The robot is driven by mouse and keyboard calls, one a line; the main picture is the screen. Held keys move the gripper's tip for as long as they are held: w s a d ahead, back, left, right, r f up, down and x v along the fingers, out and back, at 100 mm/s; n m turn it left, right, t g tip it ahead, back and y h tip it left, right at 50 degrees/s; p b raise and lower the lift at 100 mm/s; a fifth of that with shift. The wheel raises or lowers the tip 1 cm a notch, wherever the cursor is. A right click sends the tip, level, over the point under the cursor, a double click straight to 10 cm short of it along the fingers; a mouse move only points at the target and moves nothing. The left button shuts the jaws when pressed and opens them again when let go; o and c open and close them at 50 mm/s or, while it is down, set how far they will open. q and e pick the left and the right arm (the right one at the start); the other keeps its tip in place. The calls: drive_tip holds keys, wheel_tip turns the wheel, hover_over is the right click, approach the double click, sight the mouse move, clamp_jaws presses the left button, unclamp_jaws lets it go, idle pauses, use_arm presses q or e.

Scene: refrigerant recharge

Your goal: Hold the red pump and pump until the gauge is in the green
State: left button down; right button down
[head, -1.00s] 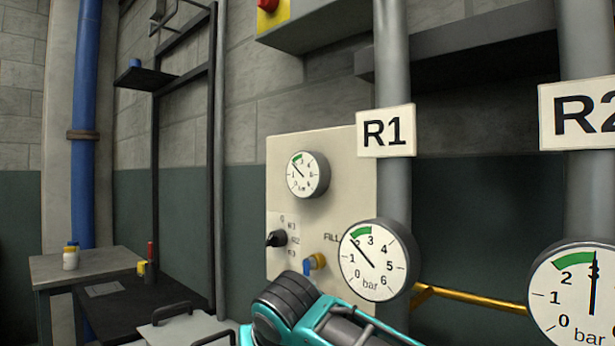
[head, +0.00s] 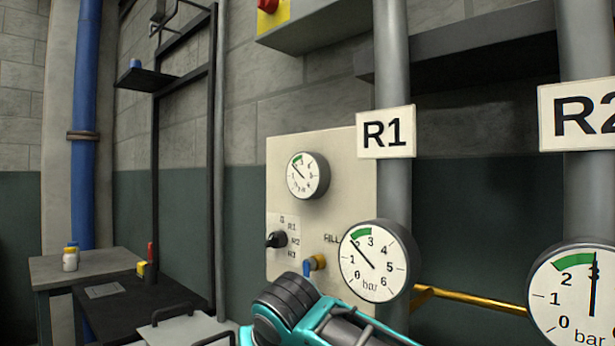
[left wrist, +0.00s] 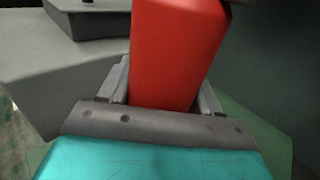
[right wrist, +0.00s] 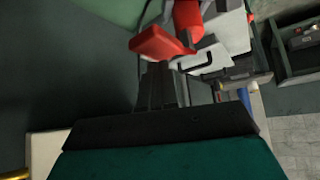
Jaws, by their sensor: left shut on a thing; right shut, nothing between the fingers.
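The red pump (left wrist: 175,45) fills the upper middle of the left wrist view. My left gripper (left wrist: 165,85) is shut on it, with one finger on each side. In the right wrist view, red parts (right wrist: 160,40) show just beyond my right gripper (right wrist: 160,75), which is shut and empty; I cannot tell whether it touches them. In the head view, the R1 gauge (head: 376,262) has its needle at the lower edge of the green band, near 2. The panel gauge (head: 307,176) needle is also near the lower edge of its green. Neither gripper shows in the head view.
The beige panel (head: 345,190) carries a black selector knob (head: 277,239) and a blue-handled FILL valve (head: 311,265). The R2 gauge (head: 580,300) stands at right, reading about 3. A side table (head: 60,272) with small bottles is at left. My turquoise arm crosses the bottom.

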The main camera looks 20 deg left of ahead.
drive_tip(key=shift+f, duration=0.1)
drive_tip(key=shift+f, duration=1.9)
drive_tip(key=shift+r, duration=4.3)
use_arm(q)
drive_tip(key=shift+c, duration=0.7)
unclamp_jaws()
drive_tip(key=shift+s, duration=0.1)
drive_tip(key=p+v, duration=0.1)
drive_tip(key=v, duration=1.1)
drive_tip(key=shift+s+d, duration=0.25)
drive_tip(key=shift+s, duration=0.05)
use_arm(e)
drive_tip(key=shift+r, duration=0.55)
